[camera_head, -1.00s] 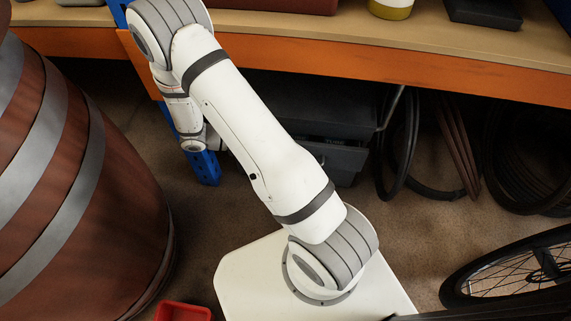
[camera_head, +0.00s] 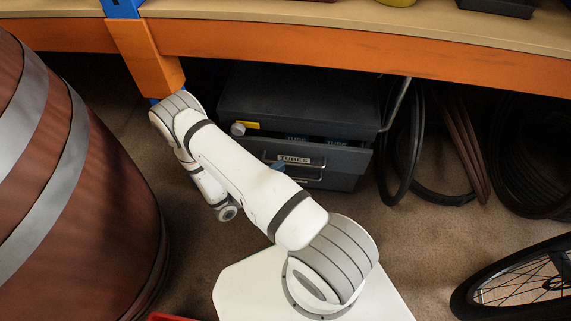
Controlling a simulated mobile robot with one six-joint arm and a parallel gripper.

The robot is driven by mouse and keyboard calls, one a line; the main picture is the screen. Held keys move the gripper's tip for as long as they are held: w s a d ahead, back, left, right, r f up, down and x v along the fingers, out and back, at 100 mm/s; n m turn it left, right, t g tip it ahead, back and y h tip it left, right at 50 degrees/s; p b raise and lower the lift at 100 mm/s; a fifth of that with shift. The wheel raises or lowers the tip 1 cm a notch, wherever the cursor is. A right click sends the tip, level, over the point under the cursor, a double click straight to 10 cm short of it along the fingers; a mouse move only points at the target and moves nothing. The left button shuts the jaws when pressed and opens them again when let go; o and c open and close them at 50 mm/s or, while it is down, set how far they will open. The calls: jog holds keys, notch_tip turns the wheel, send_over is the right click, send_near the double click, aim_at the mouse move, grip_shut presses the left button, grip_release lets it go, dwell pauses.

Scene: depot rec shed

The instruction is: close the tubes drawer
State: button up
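The tubes drawer (camera_head: 338,157) is in a dark grey cabinet (camera_head: 300,95) under the bench. A "TUBES" label is on its front. It stands partly pulled out, and boxes with blue lettering (camera_head: 297,138) show through the gap above the front. My arm crosses in front of the drawer's left part and hides it. My wrist is low, left of the drawer; my gripper's fingers cannot be made out. A small light-blue piece shows beside the label; I cannot tell what it is.
A wooden bench (camera_head: 400,42) with an orange edge overhangs the cabinet. A large banded barrel (camera_head: 90,190) stands at left. Tyres (camera_head: 405,150) hang right of the cabinet, and a bicycle wheel (camera_head: 515,285) is at lower right. A red object (camera_head: 170,317) shows at the bottom edge.

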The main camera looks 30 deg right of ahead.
jog(key=shift+b+x, duration=0.35)
jog(key=shift+x, duration=1.5)
jog(key=shift+c, duration=0.4)
grip_shut()
